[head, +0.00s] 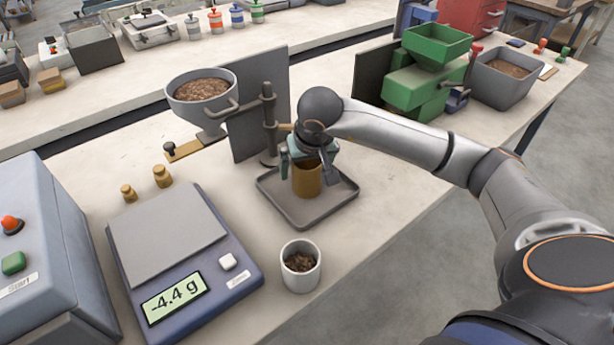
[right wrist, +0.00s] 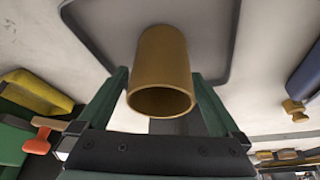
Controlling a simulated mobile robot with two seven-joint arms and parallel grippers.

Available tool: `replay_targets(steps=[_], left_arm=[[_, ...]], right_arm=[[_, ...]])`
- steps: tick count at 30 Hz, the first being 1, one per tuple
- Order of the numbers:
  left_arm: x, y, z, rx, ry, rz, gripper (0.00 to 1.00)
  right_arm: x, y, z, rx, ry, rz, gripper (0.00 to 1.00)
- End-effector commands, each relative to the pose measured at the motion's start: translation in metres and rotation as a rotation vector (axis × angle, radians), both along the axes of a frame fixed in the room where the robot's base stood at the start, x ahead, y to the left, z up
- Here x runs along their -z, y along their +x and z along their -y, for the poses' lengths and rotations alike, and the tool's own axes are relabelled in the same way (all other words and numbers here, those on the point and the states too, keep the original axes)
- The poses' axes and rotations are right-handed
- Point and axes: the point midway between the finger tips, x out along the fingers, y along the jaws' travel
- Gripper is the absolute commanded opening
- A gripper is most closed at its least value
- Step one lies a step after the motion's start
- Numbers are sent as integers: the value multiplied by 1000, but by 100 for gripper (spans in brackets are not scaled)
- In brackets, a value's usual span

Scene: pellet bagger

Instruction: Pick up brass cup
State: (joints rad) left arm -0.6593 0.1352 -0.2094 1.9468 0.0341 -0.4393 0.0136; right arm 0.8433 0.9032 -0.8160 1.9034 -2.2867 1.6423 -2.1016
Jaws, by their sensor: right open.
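The brass cup (head: 307,180) stands upright on the grey tray (head: 284,215) in the head view. My right gripper (head: 308,168) reaches in from the right and is open, with its fingers around the upper part of the cup. In the right wrist view the brass cup (right wrist: 162,72) lies between the two green fingers of the gripper (right wrist: 160,95), with its open rim toward the camera. A gap shows between the cup and the fingers there. My left gripper is not in view.
A scale (head: 170,235) reading -4.4 g is left of the tray, with two brass weights (head: 162,176) behind it. A white cup of pellets (head: 300,266) stands in front of the tray. A hopper (head: 203,92) and post (head: 269,125) stand behind it.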

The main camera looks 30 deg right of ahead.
Motion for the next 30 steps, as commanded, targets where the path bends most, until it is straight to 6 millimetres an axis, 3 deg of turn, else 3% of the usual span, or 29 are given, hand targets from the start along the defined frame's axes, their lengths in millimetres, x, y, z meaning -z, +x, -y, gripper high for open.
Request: replay_targets(steps=[4, 26, 30], left_arm=[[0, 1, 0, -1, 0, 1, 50], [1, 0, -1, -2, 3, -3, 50], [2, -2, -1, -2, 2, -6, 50]], right_arm=[[0, 0, 0, 0, 1, 0, 99], [-1, 0, 0, 1, 1, 0, 17], [-1, 0, 0, 1, 1, 1, 14]])
